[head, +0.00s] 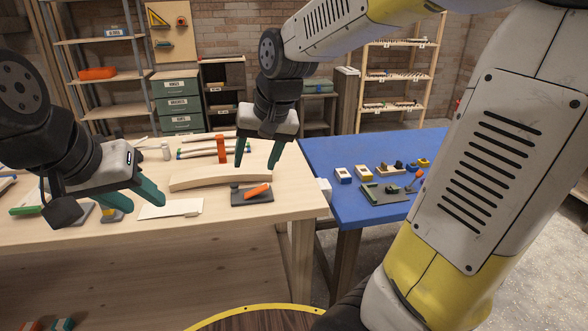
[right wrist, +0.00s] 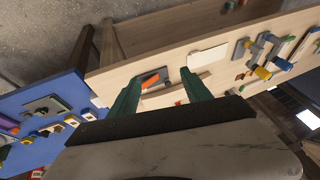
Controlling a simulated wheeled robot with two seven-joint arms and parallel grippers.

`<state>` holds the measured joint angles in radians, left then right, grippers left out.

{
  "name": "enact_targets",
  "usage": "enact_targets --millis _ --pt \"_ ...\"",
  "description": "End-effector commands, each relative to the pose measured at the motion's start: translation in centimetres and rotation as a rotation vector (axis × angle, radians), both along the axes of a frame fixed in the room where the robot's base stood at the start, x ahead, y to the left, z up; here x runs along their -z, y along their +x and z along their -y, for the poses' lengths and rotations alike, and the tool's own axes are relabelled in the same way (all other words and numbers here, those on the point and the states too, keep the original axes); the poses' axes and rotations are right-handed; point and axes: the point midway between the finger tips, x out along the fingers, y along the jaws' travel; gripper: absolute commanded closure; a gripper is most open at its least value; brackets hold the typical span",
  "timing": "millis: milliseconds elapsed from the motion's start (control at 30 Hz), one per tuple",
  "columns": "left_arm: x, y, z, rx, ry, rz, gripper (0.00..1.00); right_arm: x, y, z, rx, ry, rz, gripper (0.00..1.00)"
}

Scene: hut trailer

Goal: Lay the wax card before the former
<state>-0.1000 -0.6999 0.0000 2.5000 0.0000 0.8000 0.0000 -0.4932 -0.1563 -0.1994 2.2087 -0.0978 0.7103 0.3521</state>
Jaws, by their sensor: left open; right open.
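A flat white card (head: 170,208), which I take as the wax card, lies on the wooden bench in front and left of a long curved wooden block (head: 220,176), likely the former. The card also shows in the right wrist view (right wrist: 208,57). My left gripper (head: 150,198) is open beside the card's left end; I cannot tell whether it touches. My right gripper (head: 255,164) is open and empty above the former's right part. In the right wrist view, its fingers (right wrist: 157,90) partly hide the former.
A dark board (head: 262,200) with an orange piece (head: 257,190) lies in front of the former. An orange clamp-like piece (head: 222,149) and coloured strips lie behind it. A blue table (head: 345,208) with small blocks adjoins at right. Shelves stand behind.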

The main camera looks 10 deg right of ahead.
Motion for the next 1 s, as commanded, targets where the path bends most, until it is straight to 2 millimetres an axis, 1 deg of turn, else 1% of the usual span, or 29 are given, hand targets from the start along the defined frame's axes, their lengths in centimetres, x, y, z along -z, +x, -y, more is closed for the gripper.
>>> enact_targets --millis 33,100,200,300,400,500,567,1000 --pt "0.0 0.0 0.0 0.000 0.000 0.000 0.59 -1.1 -1.9 1.9 0.003 0.012 0.028 0.43" --pt "0.0 0.0 0.0 0.000 0.000 0.000 0.59 -1.9 -4.5 3.8 -0.010 0.013 0.061 0.43" --pt "0.0 0.0 0.0 0.000 0.000 0.000 0.59 -2.5 -8.0 5.8 -0.025 -0.002 0.109 0.43" --pt "0.0 0.0 0.0 0.000 0.000 0.000 0.59 -2.6 -10.6 7.0 -0.037 -0.028 0.147 0.43" --pt "0.0 0.0 0.0 0.000 0.000 0.000 0.59 -2.4 -12.4 7.6 -0.044 -0.049 0.170 0.43" --pt "0.0 0.0 0.0 0.000 0.000 0.000 0.59 -2.3 -13.2 7.8 -0.049 -0.063 0.181 0.43" --pt "0.0 0.0 0.0 0.000 0.000 0.000 0.59 -2.3 -13.4 7.9 -0.051 -0.065 0.183 0.43" --pt "0.0 0.0 0.0 0.000 0.000 0.000 0.59 -2.3 -13.3 7.9 -0.051 -0.065 0.184 0.43"
